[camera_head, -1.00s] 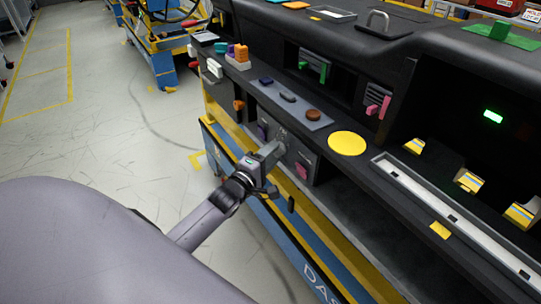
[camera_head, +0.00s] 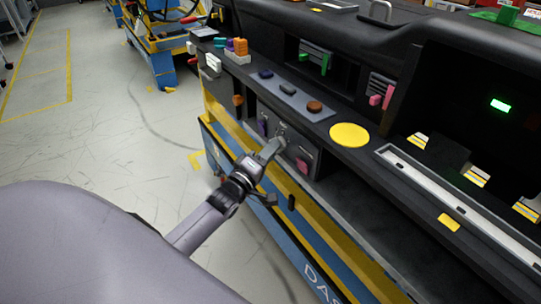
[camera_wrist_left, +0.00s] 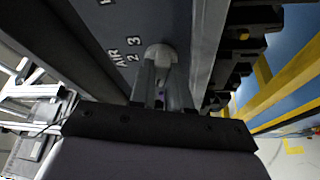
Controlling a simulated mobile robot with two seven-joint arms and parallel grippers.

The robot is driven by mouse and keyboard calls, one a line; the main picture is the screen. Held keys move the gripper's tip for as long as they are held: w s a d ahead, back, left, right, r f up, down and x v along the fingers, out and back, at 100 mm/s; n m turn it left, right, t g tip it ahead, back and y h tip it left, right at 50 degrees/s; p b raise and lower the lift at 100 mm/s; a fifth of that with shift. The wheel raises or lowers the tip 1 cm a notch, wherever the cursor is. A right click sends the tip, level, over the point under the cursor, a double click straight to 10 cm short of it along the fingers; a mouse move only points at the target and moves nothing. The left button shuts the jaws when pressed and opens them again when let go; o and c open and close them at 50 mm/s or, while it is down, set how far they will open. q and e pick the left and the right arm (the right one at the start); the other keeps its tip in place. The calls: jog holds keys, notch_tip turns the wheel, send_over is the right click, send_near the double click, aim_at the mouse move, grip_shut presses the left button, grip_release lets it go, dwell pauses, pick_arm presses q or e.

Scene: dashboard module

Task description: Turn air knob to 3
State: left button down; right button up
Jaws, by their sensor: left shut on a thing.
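The air knob (camera_wrist_left: 160,50) is pale grey and round, on a dark grey panel. The white word AIR and the numbers 2 and 3 show to its left in the left wrist view. My left gripper (camera_wrist_left: 162,85) is shut on the knob, with a finger on each side. In the head view, my left gripper (camera_head: 274,148) reaches up to the knob panel (camera_head: 285,143) on the dashboard's front, and its fingers mostly hide the knob. The knob's pointer cannot be made out. My right gripper is not in view.
A pink knob (camera_head: 302,164) and a purple knob (camera_head: 262,126) flank the held knob closely. A yellow disc (camera_head: 349,135) and a tray with several coloured buttons lie on the ledge above. The floor left of the blue and yellow stand is clear.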

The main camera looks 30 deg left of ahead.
pick_arm(q)
jog(key=shift+w+a+f+m+g+h+b, duration=0.1)
jog(key=shift+a+m+g+h+b, duration=0.3)
jog(key=shift+m+h+b, duration=3.3)
jog(key=shift+w+a+f+m+g+h+b, duration=0.1)
jog(key=shift+m+g+h+b, duration=0.55)
jog(key=shift+m, duration=6.05)
jog(key=shift+w+a+m+g+h+b, duration=0.15)
jog(key=shift+m+g+h+b, duration=0.3)
jog(key=shift+m+h+b, duration=3.25)
jog(key=m+y+p, duration=0.3)
jog(key=shift+s+a, duration=0.1)
jog(key=shift+m, duration=0.3)
jog(key=c, duration=1.1)
grip_release()
jog(key=shift+v, duration=3.55)
